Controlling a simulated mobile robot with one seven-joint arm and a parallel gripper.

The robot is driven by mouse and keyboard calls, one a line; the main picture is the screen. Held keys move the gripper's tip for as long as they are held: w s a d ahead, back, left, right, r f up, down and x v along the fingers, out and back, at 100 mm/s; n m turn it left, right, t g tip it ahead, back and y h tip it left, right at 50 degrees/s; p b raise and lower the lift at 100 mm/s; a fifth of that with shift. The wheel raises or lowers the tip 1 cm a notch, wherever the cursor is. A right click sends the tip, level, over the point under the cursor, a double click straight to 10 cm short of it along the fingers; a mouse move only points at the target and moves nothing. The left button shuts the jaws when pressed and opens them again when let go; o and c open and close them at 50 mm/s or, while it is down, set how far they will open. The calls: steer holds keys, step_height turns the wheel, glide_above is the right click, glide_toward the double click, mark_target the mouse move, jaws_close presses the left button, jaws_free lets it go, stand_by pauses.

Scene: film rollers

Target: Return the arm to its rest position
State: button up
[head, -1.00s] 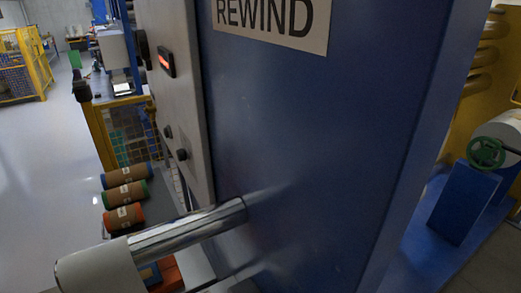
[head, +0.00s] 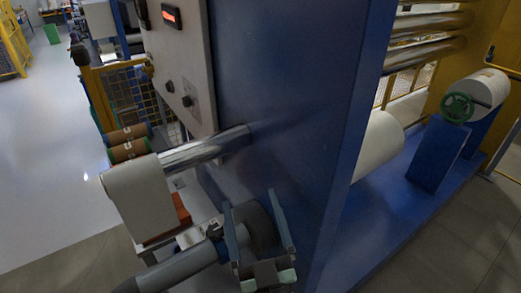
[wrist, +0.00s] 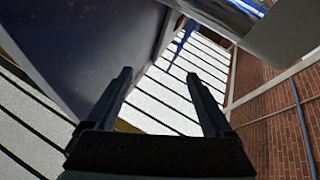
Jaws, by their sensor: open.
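My gripper (head: 251,200) shows at the lower middle of the head view, in front of the blue machine panel (head: 290,95). Its two fingers are spread apart and point upward. In the wrist view the open fingers (wrist: 158,76) have nothing between them. The pale roll (head: 142,200) on the shiny shaft (head: 205,150) is to the left of my gripper in the head view, apart from it. Most of my arm is out of view.
Brown rolls with coloured ends (head: 128,143) lie behind the pale roll. A control panel (head: 183,70) is at the upper left of the machine. A blue stand with a green handwheel (head: 457,108) is at the right. Open floor (head: 50,150) lies to the left.

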steer(key=s+d+r+m+t+h+b, duration=0.1)
steer(key=d+r+m+t+h, duration=0.25)
steer(key=r, duration=0.95)
steer(key=d+r+m+t+h+b, duration=0.15)
steer(key=r+m+h, duration=0.4)
steer(key=r, duration=0.75)
steer(key=s+a+r+n+y, duration=0.2)
steer(key=s+a+r+n, duration=0.1)
steer(key=s+r, duration=0.5)
step_height(320, 180, up, 3)
steer(key=shift+a+f+n+y, duration=0.2)
steer(key=shift+a+n+y, duration=0.1)
steer(key=shift+s, duration=0.1)
